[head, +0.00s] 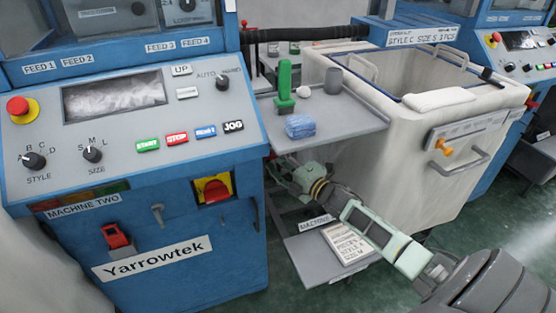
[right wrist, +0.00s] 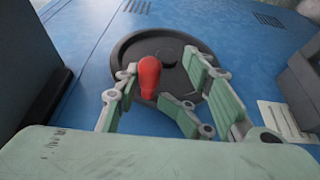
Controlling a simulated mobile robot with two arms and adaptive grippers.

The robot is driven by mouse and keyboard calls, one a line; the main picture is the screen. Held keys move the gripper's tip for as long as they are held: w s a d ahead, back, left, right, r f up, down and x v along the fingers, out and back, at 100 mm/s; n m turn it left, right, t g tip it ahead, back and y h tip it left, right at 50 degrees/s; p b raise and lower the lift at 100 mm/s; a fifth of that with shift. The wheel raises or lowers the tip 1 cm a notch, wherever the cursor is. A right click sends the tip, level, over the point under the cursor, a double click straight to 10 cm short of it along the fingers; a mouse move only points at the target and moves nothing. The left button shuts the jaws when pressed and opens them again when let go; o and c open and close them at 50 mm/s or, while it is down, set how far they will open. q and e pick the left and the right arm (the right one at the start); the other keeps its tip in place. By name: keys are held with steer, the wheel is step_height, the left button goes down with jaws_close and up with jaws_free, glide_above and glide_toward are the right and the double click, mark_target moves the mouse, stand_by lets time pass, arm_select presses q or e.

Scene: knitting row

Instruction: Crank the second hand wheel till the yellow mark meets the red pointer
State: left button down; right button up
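A dark round hand wheel (right wrist: 170,48) with a red knob handle (right wrist: 149,76) is on a blue machine side in the right wrist view. My right gripper (right wrist: 163,72) is open, with its fingers spread on either side of the red knob. The knob is close to the left finger, with a clear gap to the right finger; I cannot tell whether the left finger touches it. In the head view my right gripper (head: 288,170) is at the right side of machine two (head: 190,240), below the grey shelf; the wheel is hidden there. I see neither a yellow mark nor a red pointer. My left gripper is out of view.
A lower tray (head: 310,262) holds a paper card. A white bin (head: 400,175) stands to the right.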

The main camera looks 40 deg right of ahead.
steer(key=s+d, duration=0.1)
steer(key=s, duration=1)
steer(key=shift+s+d+f, duration=0.15)
steer(key=shift+s+d, duration=0.25)
